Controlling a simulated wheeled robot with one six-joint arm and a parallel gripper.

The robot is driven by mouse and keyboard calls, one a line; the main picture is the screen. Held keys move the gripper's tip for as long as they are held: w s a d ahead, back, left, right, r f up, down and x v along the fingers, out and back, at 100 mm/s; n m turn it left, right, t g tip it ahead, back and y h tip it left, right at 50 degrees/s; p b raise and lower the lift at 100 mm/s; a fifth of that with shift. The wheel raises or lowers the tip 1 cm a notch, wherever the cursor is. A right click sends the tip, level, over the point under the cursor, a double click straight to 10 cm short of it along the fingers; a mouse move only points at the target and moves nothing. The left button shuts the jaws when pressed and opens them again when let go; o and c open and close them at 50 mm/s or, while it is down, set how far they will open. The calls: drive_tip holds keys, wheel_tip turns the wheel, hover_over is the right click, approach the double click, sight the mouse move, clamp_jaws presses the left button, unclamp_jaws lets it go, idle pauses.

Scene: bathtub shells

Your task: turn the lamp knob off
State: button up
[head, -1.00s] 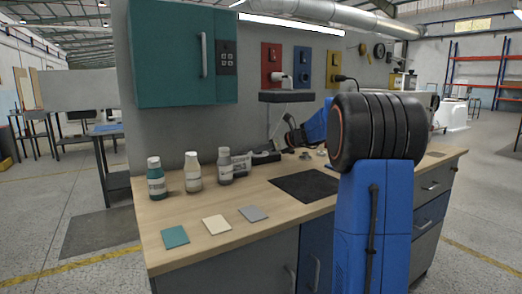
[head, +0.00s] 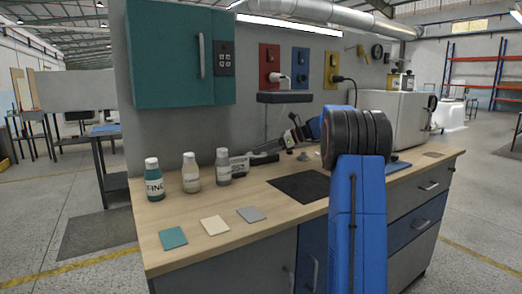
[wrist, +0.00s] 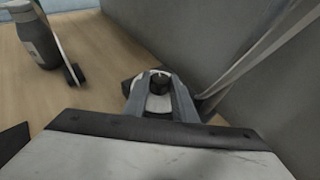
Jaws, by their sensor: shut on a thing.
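The lamp stands at the back of the bench against the grey wall, with a dark flat head (head: 285,97) on a thin stem. Its low base (head: 264,159) is partly visible behind the bottles. In the wrist view, the round black knob (wrist: 159,82) sits on a pale disc, with a small light mark at its far edge. My gripper (wrist: 160,88) has its two grey fingers on either side of the knob, closed on it. In the head view my gripper (head: 281,148) is small, beside the lamp base. I cannot tell whether the lamp is lit.
Several bottles (head: 192,172) stand left of the lamp; a dark one (wrist: 36,35) shows in the wrist view. A dark mat (head: 300,186) and coloured tiles (head: 214,225) lie in front. The wall is close on the right in the wrist view. A teal cabinet (head: 165,60) hangs above.

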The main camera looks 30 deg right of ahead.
drive_tip(key=shift+r, duration=0.1)
drive_tip(key=o, duration=1)
drive_tip(key=shift+o, duration=0.2)
drive_tip(key=v, duration=1.7)
drive_tip(key=shift+d+r, duration=0.1)
drive_tip(key=shift+d, duration=0.1)
